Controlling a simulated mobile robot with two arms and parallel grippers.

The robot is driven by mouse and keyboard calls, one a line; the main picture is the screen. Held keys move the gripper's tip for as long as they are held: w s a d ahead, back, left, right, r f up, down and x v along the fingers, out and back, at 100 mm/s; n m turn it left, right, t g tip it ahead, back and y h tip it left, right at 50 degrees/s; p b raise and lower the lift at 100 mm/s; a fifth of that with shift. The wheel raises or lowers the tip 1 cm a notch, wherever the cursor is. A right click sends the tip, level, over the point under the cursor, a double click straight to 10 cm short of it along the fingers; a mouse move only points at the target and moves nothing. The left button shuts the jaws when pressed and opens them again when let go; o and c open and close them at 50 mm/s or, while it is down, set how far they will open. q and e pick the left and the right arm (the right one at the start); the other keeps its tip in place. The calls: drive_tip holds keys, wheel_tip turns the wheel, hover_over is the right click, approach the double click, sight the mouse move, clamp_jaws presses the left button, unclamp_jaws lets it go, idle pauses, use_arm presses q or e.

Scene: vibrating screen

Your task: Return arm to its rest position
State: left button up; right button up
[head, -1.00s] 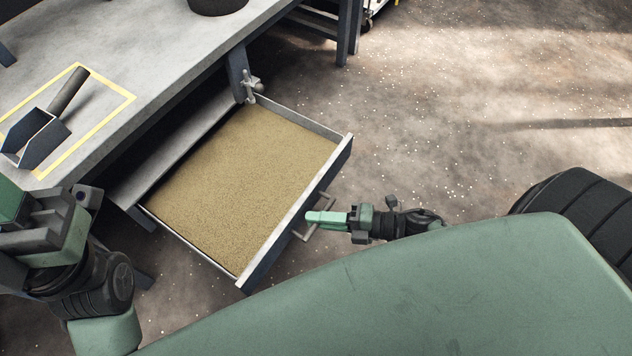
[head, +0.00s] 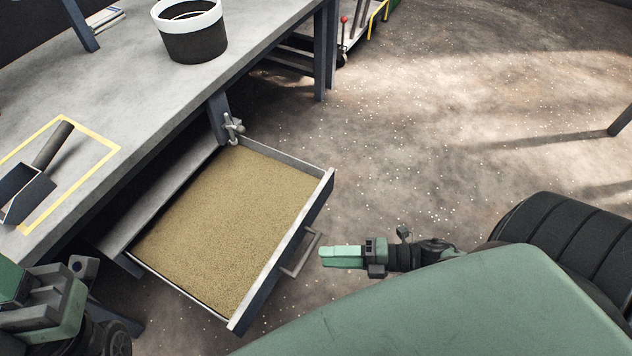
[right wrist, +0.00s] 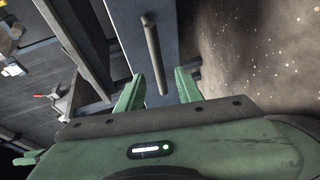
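My right gripper (head: 342,257) is just right of the open drawer's handle (head: 302,254), with a small gap between them in the head view. The drawer (head: 268,285) is pulled out under the bench and filled with tan granular material.
A clamp-like fitting (head: 232,127) sits at the drawer's back corner. The floor (head: 440,140) to the right is open.

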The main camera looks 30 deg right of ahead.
drive_tip(key=shift+v, duration=1)
